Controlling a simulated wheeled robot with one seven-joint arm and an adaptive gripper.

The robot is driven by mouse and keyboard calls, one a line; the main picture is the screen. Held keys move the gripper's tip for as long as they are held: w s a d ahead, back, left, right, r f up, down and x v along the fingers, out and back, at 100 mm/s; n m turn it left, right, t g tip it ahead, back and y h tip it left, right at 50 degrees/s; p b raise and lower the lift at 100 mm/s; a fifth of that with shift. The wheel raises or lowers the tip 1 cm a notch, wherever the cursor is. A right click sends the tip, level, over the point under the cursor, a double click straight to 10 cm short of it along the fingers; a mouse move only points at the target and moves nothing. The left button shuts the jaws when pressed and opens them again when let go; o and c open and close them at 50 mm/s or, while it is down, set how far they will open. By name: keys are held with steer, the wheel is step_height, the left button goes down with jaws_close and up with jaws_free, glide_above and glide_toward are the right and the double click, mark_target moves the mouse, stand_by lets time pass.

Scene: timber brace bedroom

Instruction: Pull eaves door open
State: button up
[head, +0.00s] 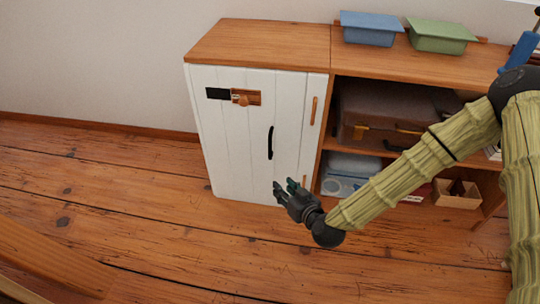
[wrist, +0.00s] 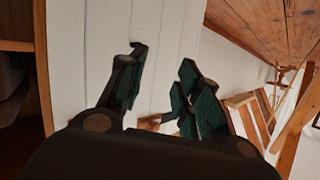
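The eaves door (head: 228,130) is a white planked door on the front of the low wooden cabinet, and it looks shut. A black upright handle (head: 270,142) is on its right part. A wooden latch block (head: 246,97) with a black plate (head: 217,94) sits near its top. My gripper (head: 284,186) is in front of the door's lower right, below the handle in the head view. In the wrist view, my gripper (wrist: 162,85) has its fingers apart, with white door boards (wrist: 85,45) behind them. A small wooden piece shows low between the fingers. I cannot tell whether any finger touches the handle.
Right of the door, open shelves hold a brown case (head: 375,112) and a small wooden box (head: 457,194). A blue bin (head: 369,30) and a green bin (head: 440,38) stand on the cabinet top (head: 270,45). The plank floor (head: 110,190) left of the door is clear.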

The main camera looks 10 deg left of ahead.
mark_target(270, 143)
steer(key=shift+w+a+r+n+t+y+b, duration=0.2)
steer(key=shift+w+a+r+t+b, duration=0.45)
steer(key=shift+w+a+b, duration=1.5)
steer(key=shift+w+a+r+n+t+y+b, duration=0.15)
steer(key=shift+w+a+r+t+b, duration=0.8)
steer(key=shift+w, duration=2.4)
steer(key=shift+w+a+r+n+t+y+b, duration=0.1)
steer(key=shift+w+a+r+t+y+b, duration=0.5)
steer(key=shift+w+b, duration=1.85)
steer(key=shift+w+a+f+g+h+p, duration=0.25)
steer(key=shift+w+f+g+h+p, duration=0.05)
steer(key=shift+h+p, duration=0.05)
jaws_close()
